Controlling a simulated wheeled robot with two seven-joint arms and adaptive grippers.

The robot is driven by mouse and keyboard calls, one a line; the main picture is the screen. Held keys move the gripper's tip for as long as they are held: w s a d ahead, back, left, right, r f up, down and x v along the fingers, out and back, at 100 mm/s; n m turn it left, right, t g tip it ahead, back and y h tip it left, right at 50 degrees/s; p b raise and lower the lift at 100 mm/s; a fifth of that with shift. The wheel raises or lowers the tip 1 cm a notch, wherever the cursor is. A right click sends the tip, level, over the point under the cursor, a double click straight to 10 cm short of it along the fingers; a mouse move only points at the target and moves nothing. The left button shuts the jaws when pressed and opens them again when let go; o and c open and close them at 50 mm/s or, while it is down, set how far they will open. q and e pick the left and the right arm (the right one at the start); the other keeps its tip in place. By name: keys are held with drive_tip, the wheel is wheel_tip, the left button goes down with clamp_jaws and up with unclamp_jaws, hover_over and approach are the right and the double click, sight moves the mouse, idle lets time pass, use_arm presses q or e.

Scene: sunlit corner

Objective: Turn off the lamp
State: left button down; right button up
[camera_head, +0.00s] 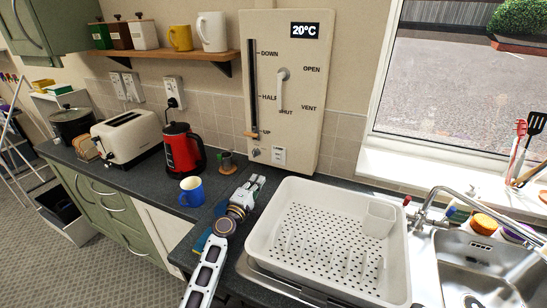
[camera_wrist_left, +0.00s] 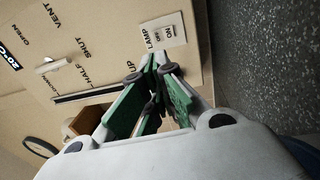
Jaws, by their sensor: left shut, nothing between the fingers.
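A cream panel (camera_head: 308,125) stands against the tiled wall behind the counter. Low on it is a small white lamp switch plate (camera_head: 279,155). In the left wrist view the plate (camera_wrist_left: 163,31) is marked LAMP and ON, just beyond the fingertips; the rocker is too small to read. My left gripper (camera_head: 258,181) is shut and empty, low in front of the panel and left of the dish rack. In the left wrist view its green-padded fingers (camera_wrist_left: 151,76) point toward the plate, apparently apart from it. My right gripper is not in view.
A slider with a wooden knob (camera_head: 250,134) and a white lever (camera_head: 281,90) are on the panel above the plate.

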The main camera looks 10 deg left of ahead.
use_arm(q)
drive_tip(key=shift+w, duration=0.15)
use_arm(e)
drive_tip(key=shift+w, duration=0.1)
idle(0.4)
use_arm(q)
approach(275, 152)
drive_tip(key=shift+f+b+x, duration=0.1)
drive_tip(key=shift+f+x, duration=0.05)
drive_tip(key=shift+x, duration=0.8)
drive_tip(key=shift+f+b+x, duration=0.15)
drive_tip(key=shift+f+x, duration=0.05)
drive_tip(key=shift+x, duration=0.8)
drive_tip(key=shift+f+b+x, duration=0.1)
drive_tip(key=shift+f+x, duration=0.05)
drive_tip(key=shift+x, duration=0.8)
drive_tip(key=shift+w, duration=0.65)
drive_tip(key=shift+r, duration=0.1)
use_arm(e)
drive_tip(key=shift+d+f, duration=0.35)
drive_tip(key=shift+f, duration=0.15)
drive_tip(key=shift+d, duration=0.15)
